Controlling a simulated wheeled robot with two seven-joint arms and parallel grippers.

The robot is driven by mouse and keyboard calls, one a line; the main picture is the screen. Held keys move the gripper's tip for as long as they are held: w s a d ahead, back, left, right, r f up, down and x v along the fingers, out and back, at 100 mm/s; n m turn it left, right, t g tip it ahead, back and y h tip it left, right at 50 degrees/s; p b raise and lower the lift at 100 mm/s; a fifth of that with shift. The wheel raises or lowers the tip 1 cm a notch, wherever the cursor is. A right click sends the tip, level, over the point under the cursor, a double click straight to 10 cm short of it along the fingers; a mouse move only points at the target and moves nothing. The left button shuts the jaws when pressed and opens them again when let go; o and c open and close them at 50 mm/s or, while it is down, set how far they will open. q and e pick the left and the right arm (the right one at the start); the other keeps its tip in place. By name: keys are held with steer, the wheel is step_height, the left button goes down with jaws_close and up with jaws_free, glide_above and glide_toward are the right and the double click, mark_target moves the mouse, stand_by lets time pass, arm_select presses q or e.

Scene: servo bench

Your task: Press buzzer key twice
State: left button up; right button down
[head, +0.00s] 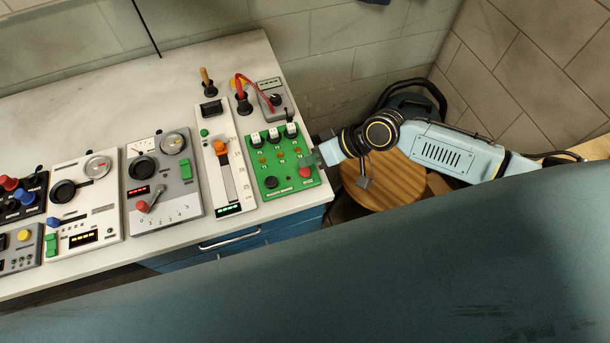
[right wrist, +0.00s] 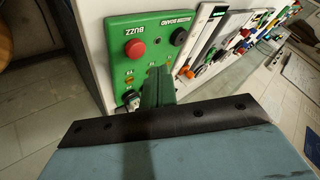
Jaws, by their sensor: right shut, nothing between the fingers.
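The green buzzer board (head: 283,187) lies at the right end of the bench. It also fills the upper middle of the right wrist view (right wrist: 120,18). Its round red key (head: 305,172), beside the word BUZZ, shows uncovered in the right wrist view (right wrist: 134,48). My right gripper (head: 310,160) comes in from the right and is shut and empty. In the right wrist view its green fingers (right wrist: 158,85) appear over the board, beside the red key and not covering it. I cannot tell how high the tips are. My left gripper is not in view.
The board also carries a black knob (head: 270,182) and several white switches (head: 273,135). A white slider panel (head: 229,180) with an orange handle stands just left. A grey box (head: 272,100) with a red cable lies behind. A round wooden stool (head: 385,185) stands beyond the bench's right edge.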

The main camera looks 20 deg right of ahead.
mark_target(300, 171)
steer(key=shift+f+b, duration=0.4)
steer(key=shift+f, duration=0.45)
stand_by(1.3)
steer(key=shift+f, duration=0.4)
steer(key=shift+f+b, duration=0.5)
steer(key=shift+b, duration=0.15)
stand_by(0.4)
steer(key=shift+r, duration=0.1)
steer(key=shift+r+p, duration=0.8)
steer(key=shift+p, duration=0.05)
step_height(300, 171, up, 5)
steer(key=p, duration=0.4)
steer(key=shift+r+p, duration=0.1)
steer(key=shift+p, duration=0.3)
